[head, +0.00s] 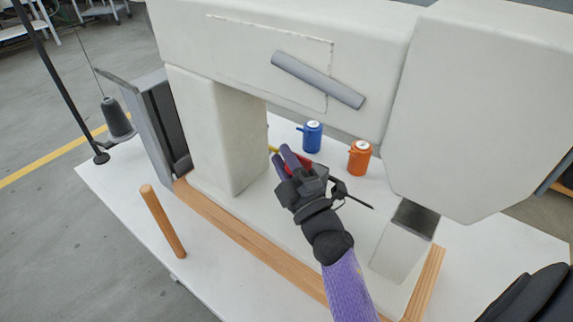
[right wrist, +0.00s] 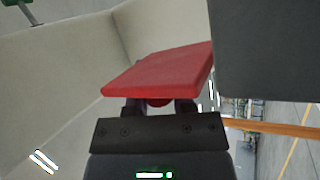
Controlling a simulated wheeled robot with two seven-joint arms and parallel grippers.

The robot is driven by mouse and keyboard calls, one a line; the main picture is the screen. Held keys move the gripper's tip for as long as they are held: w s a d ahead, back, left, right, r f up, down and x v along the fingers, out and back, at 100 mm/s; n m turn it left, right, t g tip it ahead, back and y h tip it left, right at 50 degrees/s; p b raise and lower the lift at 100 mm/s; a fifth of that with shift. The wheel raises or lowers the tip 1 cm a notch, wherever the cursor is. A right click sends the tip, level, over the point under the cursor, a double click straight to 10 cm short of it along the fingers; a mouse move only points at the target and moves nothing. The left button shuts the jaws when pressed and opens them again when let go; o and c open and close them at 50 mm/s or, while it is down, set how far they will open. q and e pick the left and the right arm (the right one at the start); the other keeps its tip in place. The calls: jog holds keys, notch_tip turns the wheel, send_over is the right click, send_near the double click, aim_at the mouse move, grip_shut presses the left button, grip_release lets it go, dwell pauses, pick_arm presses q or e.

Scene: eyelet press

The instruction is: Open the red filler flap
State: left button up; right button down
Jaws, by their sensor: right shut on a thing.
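The red filler flap (right wrist: 160,72) is a flat red plate across the middle of the right wrist view, tilted in the picture. In the head view only a small red part (head: 300,162) shows, mostly hidden behind my right gripper (head: 286,160). In the right wrist view my right gripper (right wrist: 159,106) is just below the flap, its two dark fingers shut on a small rounded red part under the flap's near edge. How far the flap stands open cannot be told. My left gripper is not in view.
The large cream machine (head: 225,130) surrounds the work area, with a pillar left and a head right. Blue (head: 312,137) and orange (head: 359,158) oilers stand behind my gripper. A wooden peg (head: 163,222) stands at the front left, near a wooden strip (head: 250,240).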

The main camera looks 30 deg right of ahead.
jog(key=shift+s+a+f+n+y+b, duration=0.1)
jog(key=shift+a+f+n+y+b, duration=0.15)
jog(key=shift+n+y+b, duration=0.35)
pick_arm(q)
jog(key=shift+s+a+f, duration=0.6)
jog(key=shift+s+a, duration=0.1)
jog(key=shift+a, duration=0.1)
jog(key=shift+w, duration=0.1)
pick_arm(e)
jog(key=shift+d, duration=0.1)
jog(key=c, duration=0.8)
grip_release()
jog(key=shift+o, duration=1.6)
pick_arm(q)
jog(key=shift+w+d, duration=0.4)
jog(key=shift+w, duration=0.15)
